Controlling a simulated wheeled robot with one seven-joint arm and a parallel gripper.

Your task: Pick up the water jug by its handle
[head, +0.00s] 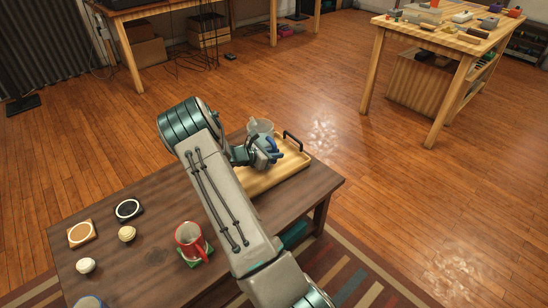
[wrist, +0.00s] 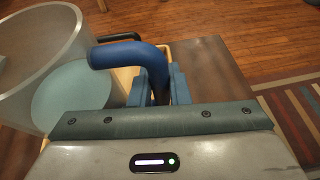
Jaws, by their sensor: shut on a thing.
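The water jug (wrist: 98,50) is a translucent, wide-mouthed vessel at the left of the wrist view, with a pale blue surface inside it. Its blue handle (wrist: 122,54) curves out to the right and down between my fingers. My gripper (wrist: 160,88) is shut on the handle. In the head view the jug (head: 259,127) shows at the far end of the dark wooden table, by a wooden tray (head: 285,172); I cannot tell whether it touches the tray. My gripper (head: 266,153) is at its handle there, and my arm hides part of the tray.
The tray has a black handle (head: 293,141). A cluttered workbench (head: 440,38) stands at the back right.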

